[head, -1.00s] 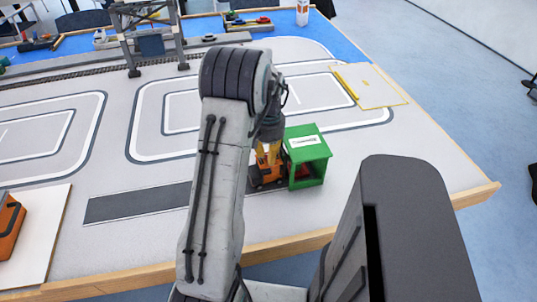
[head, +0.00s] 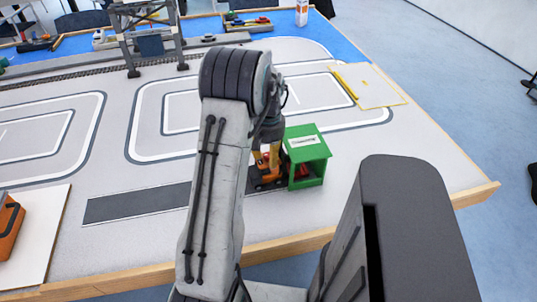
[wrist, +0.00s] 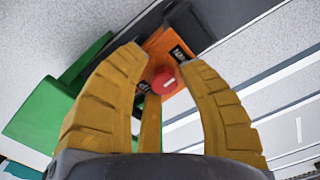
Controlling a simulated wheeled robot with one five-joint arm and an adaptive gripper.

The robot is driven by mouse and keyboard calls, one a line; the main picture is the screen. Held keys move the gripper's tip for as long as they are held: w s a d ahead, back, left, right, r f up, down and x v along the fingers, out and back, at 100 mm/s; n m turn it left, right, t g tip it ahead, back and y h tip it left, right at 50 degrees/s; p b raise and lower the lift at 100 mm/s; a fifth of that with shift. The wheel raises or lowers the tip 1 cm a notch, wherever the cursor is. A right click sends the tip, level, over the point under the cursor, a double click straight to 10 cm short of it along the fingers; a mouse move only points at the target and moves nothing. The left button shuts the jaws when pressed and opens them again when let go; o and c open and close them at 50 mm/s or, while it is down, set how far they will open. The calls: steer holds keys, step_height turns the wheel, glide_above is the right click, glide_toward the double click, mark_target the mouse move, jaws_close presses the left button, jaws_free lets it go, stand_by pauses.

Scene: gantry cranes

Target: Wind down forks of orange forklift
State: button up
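The orange forklift (head: 267,178) stands on the table close to the left of a green open-fronted booth (head: 306,160). My gripper (head: 267,158) is right above the forklift, pointing down, and partly hides it. In the wrist view, my gripper's yellow fingers (wrist: 162,57) are spread apart around a red round knob (wrist: 163,83) on top of the orange forklift (wrist: 176,55). Gaps show between the fingers and the knob. The forks cannot be made out in either view.
The green booth (wrist: 45,115) is close beside the fingers in the wrist view. A dark grey strip (head: 135,203) lies left of the forklift. A gantry crane (head: 150,40) stands at the back. The road-marked table middle is mostly clear.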

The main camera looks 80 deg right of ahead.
mark_target(269, 155)
steer(key=shift+o, duration=1)
steer(key=shift+d, duration=0.1)
steer(key=shift+r, duration=0.2)
step_height(269, 155, up, 12)
steer(key=shift+f, duration=0.15)
